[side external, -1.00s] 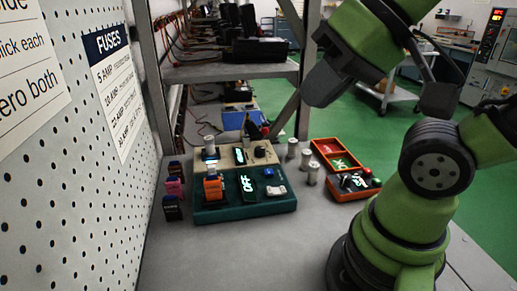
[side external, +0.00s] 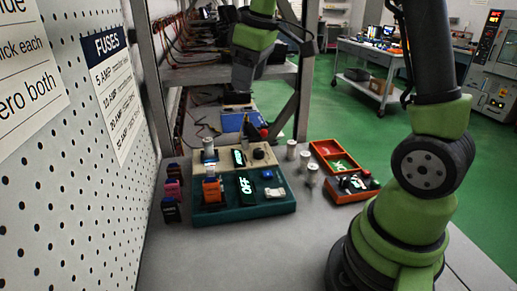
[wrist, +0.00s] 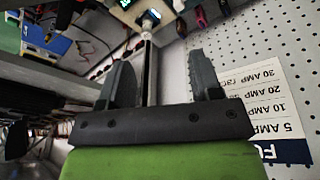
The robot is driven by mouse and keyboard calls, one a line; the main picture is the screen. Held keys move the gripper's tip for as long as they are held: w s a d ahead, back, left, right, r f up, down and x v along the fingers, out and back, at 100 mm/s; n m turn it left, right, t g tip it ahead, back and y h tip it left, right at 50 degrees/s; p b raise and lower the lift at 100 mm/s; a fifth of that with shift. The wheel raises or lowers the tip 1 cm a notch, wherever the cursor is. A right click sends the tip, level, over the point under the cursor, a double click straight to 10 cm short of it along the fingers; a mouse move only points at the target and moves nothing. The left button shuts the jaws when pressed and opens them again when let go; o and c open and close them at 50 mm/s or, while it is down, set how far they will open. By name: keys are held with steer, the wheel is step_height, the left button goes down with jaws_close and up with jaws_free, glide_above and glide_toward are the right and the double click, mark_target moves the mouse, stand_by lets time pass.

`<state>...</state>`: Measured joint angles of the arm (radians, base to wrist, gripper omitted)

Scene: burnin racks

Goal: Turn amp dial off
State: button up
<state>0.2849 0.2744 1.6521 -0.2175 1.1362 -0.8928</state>
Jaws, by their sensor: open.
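A beige unit (side external: 226,162) with a lit display (side external: 239,157) stands on the bench in the side view. A black knob (side external: 259,153) sits at the right of its top; no readable label marks it as the amp dial, and its setting is too small to tell. My gripper (side external: 243,78) is high above and behind the unit, clear of it. In the wrist view my gripper (wrist: 160,82) is open, with nothing between its fingers. Part of the beige unit (wrist: 125,14) shows at the top of that view.
A dark green unit (side external: 240,211) in front shows OFF and carries an orange fuse (side external: 213,189). Several metal cylinders and an orange tray (side external: 341,196) stand to the right. A shelf (side external: 200,73) and its upright post (side external: 305,75) are near my gripper. A pegboard (side external: 70,200) walls the left.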

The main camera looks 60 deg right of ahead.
steer(key=w+d+f+n+g, duration=0.2)
steer(key=w+d+f, duration=0.2)
steer(key=d+f, duration=0.15)
steer(key=n+g, duration=0.1)
steer(key=n, duration=0.2)
glide_above(259, 150)
step_height(259, 150, down, 9)
steer(key=shift+m, duration=0.3)
step_height(259, 150, down, 10)
steer(key=shift+r, duration=0.25)
steer(key=c, duration=0.9)
steer(key=shift+c, duration=0.2)
